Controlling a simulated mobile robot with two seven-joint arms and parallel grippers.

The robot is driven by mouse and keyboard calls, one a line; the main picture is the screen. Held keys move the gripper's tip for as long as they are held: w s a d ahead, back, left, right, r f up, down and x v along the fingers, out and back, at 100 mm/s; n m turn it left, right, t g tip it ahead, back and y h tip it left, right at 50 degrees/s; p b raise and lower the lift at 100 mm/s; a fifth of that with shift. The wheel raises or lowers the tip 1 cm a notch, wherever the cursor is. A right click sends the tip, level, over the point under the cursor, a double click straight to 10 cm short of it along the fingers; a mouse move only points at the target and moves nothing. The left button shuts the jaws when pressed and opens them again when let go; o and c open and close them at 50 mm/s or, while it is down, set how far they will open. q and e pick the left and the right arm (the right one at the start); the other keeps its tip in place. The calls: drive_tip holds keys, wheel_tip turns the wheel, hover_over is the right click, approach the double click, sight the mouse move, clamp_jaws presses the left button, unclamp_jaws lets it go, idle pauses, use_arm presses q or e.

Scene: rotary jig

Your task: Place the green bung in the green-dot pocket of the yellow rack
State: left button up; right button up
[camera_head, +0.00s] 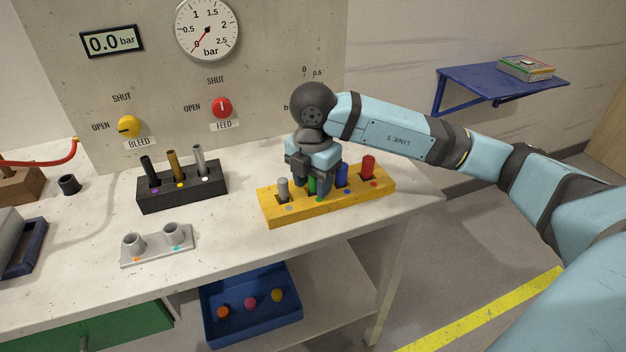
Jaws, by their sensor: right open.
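The yellow rack (271,214) stands on the bench at the right, with a row of pockets marked by coloured dots. The green bung (312,186) stands upright in the rack, partly hidden by my right gripper; a green dot shows in front of it. I cannot tell how deep it sits. My right gripper (315,187) points down over it, open, with its fingers around or close beside the bung. A grey bung (283,188), a blue bung (342,175) and a red bung (367,166) stand in the other pockets. My left gripper is not in view.
A black rack (185,194) with dark, brown and grey pegs stands left of the yellow rack. A grey plate (157,252) with two cups lies in front. A panel with a gauge (207,28) rises behind. A blue bin (252,330) sits below the bench.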

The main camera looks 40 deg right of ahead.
use_arm(q)
drive_tip(key=p, duration=0.2)
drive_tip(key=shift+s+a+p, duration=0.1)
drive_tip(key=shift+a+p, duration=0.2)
use_arm(e)
wheel_tip(320, 180, up, 12)
drive_tip(key=shift+r, duration=0.2)
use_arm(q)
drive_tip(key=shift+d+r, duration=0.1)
